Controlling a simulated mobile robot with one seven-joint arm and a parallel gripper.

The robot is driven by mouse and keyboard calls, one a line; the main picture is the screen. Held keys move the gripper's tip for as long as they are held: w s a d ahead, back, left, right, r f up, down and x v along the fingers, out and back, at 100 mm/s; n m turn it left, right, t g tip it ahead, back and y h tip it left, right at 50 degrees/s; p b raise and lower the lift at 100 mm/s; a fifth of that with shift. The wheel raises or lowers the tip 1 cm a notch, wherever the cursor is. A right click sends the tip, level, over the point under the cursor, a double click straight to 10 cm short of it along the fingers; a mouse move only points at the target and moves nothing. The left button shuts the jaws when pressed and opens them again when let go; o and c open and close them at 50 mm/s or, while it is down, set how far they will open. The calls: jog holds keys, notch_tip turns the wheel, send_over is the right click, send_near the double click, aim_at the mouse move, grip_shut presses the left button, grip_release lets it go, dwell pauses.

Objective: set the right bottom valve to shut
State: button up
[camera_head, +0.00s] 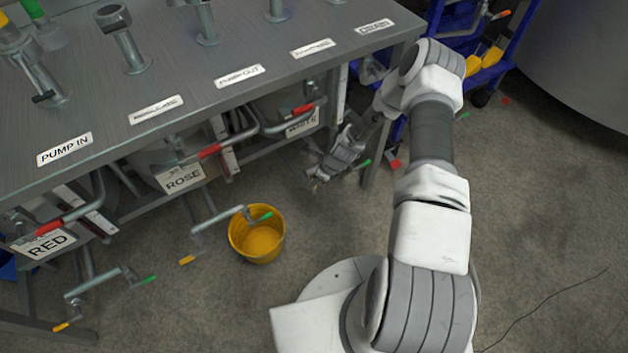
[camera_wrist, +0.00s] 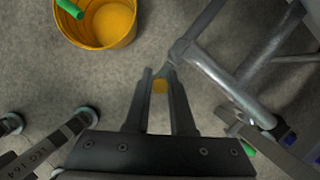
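The right bottom valve is under the bench by the white tank's label. Its green end (camera_head: 365,163) shows just right of my gripper (camera_head: 315,183), which hides most of the rest in the head view. In the wrist view the valve's grey bent pipe (camera_wrist: 205,62) runs down to a yellow handle end (camera_wrist: 160,86). That yellow end sits between the two fingers of my gripper (camera_wrist: 160,76) and fills the narrow gap, so the fingers look shut on it. A green end (camera_wrist: 248,149) shows at the lower right there.
A yellow bucket (camera_head: 240,233) stands on the floor left of my gripper. The rose valve's pipe (camera_head: 218,218) and the red valve's pipe (camera_head: 95,283) are further left. The steel bench top (camera_head: 200,105) overhangs them.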

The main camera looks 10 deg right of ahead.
grip_shut()
dwell(1.1)
